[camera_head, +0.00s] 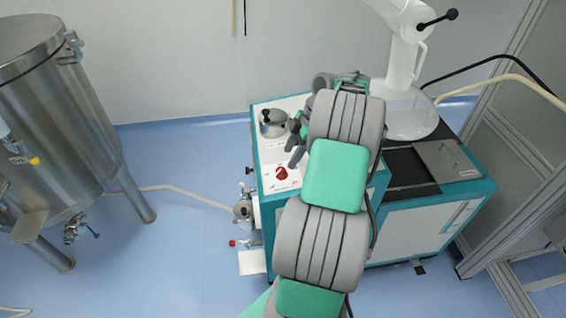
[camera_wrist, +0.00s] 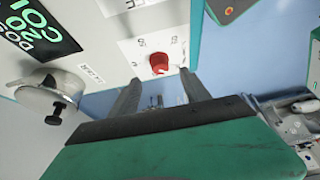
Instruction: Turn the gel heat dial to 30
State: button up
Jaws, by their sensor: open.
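A small red dial (camera_wrist: 159,63) sits on a white plate with printed marks, on the machine's pale panel in the wrist view. The marks are too small to read, so I cannot tell its setting or confirm its label. My gripper (camera_wrist: 160,79) is open and empty, with one finger to each side of the red dial in the picture. The fingertips look short of it, with no clear contact. In the head view my gripper (camera_head: 296,142) is over the machine's left top, largely hidden by my arm. A red part (camera_head: 282,173) shows below it; I cannot tell whether it is the same dial.
A silver round part with a black knob (camera_wrist: 45,96) stands left of the dial; a similar one (camera_head: 272,123) is near my gripper. A dark display with green text (camera_wrist: 38,28) is at upper left.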

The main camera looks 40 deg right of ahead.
aim_at(282, 170)
jog(key=x, duration=0.7)
jog(key=shift+p, duration=0.4)
grip_shut()
